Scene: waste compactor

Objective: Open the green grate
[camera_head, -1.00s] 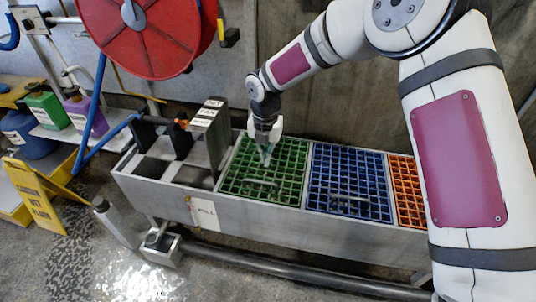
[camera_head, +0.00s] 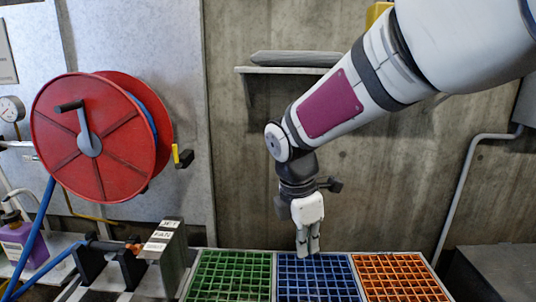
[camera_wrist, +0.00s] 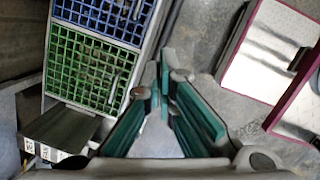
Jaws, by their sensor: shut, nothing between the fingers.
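The green grate (camera_head: 228,276) lies flat and closed in the grey trough, left of the blue grate (camera_head: 314,280). In the wrist view the green grate (camera_wrist: 78,72) is at left, with a bar handle near its right edge. My gripper (camera_head: 308,251) points down, shut and empty, above the trough. In the head view its fingertips overlap the rear of the blue grate, right of the green one. Its teal-padded fingers also show in the wrist view (camera_wrist: 164,72), apart from the green grate. The green grate's front edge is cut off in the head view.
An orange grate (camera_head: 400,278) lies right of the blue one. A labelled metal bracket (camera_head: 168,258) stands left of the green grate. A red hose reel (camera_head: 95,140) hangs at left. A concrete wall and a shelf (camera_head: 290,70) are behind my arm.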

